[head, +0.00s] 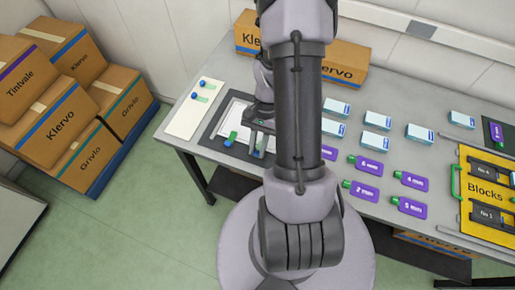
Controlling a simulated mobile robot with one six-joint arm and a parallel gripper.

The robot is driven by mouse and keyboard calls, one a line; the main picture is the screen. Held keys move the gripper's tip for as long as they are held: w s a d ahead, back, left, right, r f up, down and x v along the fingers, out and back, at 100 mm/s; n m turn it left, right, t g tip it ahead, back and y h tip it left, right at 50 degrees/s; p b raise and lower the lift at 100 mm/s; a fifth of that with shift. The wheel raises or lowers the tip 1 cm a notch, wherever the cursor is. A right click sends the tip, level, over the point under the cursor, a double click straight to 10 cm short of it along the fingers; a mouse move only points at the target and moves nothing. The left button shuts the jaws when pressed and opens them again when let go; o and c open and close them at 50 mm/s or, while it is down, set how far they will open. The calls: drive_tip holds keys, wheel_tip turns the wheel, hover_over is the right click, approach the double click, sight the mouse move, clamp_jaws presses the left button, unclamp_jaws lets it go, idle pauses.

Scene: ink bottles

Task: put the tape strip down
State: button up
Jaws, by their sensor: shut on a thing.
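My gripper (259,149) points down at the left end of the table, over the dark-framed white sheet (213,134). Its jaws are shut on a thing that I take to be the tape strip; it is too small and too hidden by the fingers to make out. A small green and blue piece (230,139) shows just left of the fingers, low over or on the dark frame; I cannot tell whether it touches the jaws. My arm hides the right part of the sheet.
A pale board (187,121) with two small blue-and-green pieces lies at the far left. Several purple bottles (369,166) and white-blue boxes (377,121) lie right of my arm. A yellow Blocks tray (479,200) is at the right edge. Cartons (344,62) stand at the back.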

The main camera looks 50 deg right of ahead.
drive_tip(key=shift+r, duration=0.1)
drive_tip(key=shift+f, duration=0.2)
drive_tip(key=o, duration=0.8)
drive_tip(key=shift+o, duration=0.2)
drive_tip(key=shift+r, duration=0.1)
drive_tip(key=p+v, duration=0.4)
drive_tip(key=v, duration=0.8)
drive_tip(key=shift+r+p, duration=0.3)
